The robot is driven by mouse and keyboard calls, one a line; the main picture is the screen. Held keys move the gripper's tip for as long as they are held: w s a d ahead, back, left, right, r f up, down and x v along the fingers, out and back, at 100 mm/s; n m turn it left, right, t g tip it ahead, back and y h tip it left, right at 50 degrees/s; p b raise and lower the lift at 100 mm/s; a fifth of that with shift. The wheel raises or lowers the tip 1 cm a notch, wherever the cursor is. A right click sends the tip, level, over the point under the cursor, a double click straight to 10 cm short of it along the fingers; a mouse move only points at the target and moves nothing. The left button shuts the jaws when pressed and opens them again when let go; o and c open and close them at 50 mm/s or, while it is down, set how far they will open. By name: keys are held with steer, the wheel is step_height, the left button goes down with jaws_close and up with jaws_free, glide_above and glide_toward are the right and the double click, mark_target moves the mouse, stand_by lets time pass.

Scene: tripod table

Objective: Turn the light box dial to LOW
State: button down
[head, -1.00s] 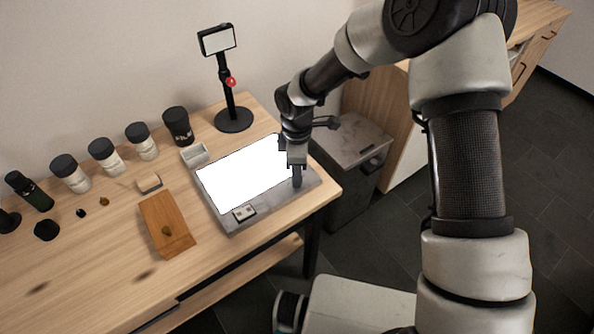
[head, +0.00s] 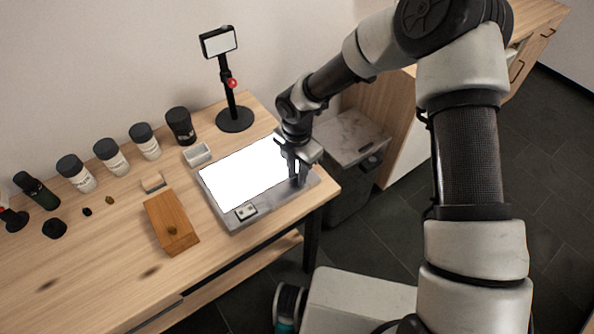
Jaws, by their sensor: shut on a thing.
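The light box (head: 232,222) lies on the wooden table, with a grey frame and a bright white lit panel (head: 240,175). My gripper (head: 297,180) points down at the right end of the light box frame. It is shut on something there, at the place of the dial. The dial itself is hidden by the fingers, so its setting cannot be read. A small pale plate with two dark spots (head: 246,211) sits on the near edge of the frame.
A wooden block (head: 170,222) lies left of the light box. A small white tray (head: 197,154) and a black stand with a small screen (head: 234,119) are behind it. Several black-lidded jars (head: 111,157) line the back. A grey bin (head: 349,140) stands right of the table.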

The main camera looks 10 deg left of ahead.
steer(key=shift+n, duration=0.4)
steer(key=c, duration=1.5)
jaws_free()
steer(key=shift+c, duration=0.2)
steer(key=shift+r, duration=0.1)
step_height(320, 180, up, 17)
steer(key=p, duration=0.1)
steer(key=shift+r, duration=0.1)
